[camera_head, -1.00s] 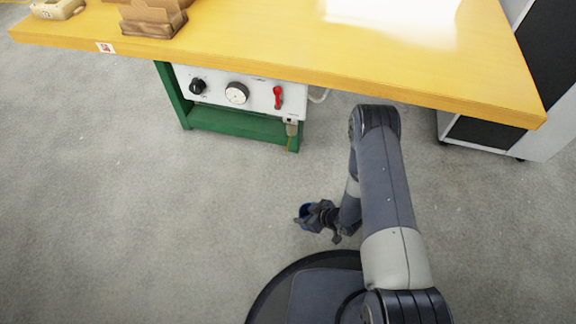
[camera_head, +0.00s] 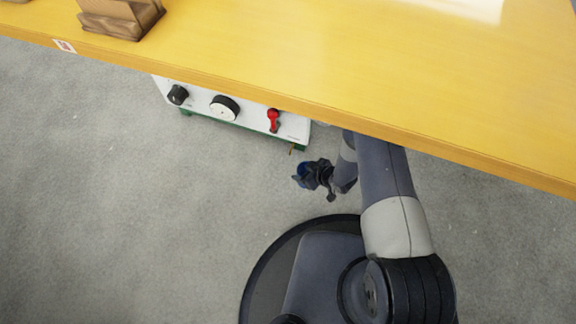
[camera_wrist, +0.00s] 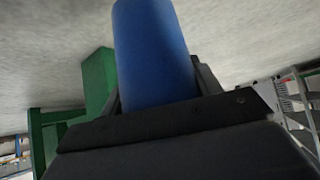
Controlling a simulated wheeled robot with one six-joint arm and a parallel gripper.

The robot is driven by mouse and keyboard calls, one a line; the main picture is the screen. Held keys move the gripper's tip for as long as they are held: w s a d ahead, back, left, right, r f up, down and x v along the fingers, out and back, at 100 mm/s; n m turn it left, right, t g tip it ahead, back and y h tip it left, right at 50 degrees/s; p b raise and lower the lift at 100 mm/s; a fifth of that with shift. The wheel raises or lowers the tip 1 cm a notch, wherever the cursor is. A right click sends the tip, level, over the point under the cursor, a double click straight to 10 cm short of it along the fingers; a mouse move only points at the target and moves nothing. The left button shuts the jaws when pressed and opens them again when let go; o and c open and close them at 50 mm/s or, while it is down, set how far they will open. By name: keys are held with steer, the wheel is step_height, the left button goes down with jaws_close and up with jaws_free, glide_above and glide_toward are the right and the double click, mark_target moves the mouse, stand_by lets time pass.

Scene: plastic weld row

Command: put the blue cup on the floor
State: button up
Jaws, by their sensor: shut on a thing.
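The blue cup (camera_wrist: 152,52) stands out large in the wrist view, between the dark fingers of my gripper (camera_wrist: 160,95). In the head view the blue cup (camera_head: 302,174) is small and partly covered by my gripper (camera_head: 309,174), which is shut on it. My gripper is low, in front of the bench and left of my forearm. The grey floor (camera_head: 110,190) spreads around and below it. I cannot tell how far the cup is from the floor.
A yellow-topped bench (camera_head: 330,60) spans the top of the head view, its edge over part of my arm. Under it is a white control panel (camera_head: 240,112) with knobs and a red lever. A green frame (camera_wrist: 98,90) is close by in the wrist view. Floor at left is clear.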

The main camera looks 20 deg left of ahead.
steer(key=shift+w+a+f+b, duration=0.65)
steer(key=shift+a+f, duration=0.2)
steer(key=shift+a, duration=0.4)
steer(key=shift+w+a+f+b, duration=0.55)
steer(key=shift+a+f, duration=0.25)
steer(key=shift+a, duration=0.4)
steer(key=shift+w+a+f+b, duration=0.55)
steer(key=shift+w+a+f, duration=0.25)
steer(key=shift+a, duration=0.45)
steer(key=shift+s+f, duration=0.1)
steer(key=shift+f, duration=0.15)
steer(key=o, duration=1)
steer(key=shift+c, duration=0.2)
steer(key=shift+r, duration=0.25)
steer(key=p+v, duration=0.5)
steer(key=v, duration=0.7)
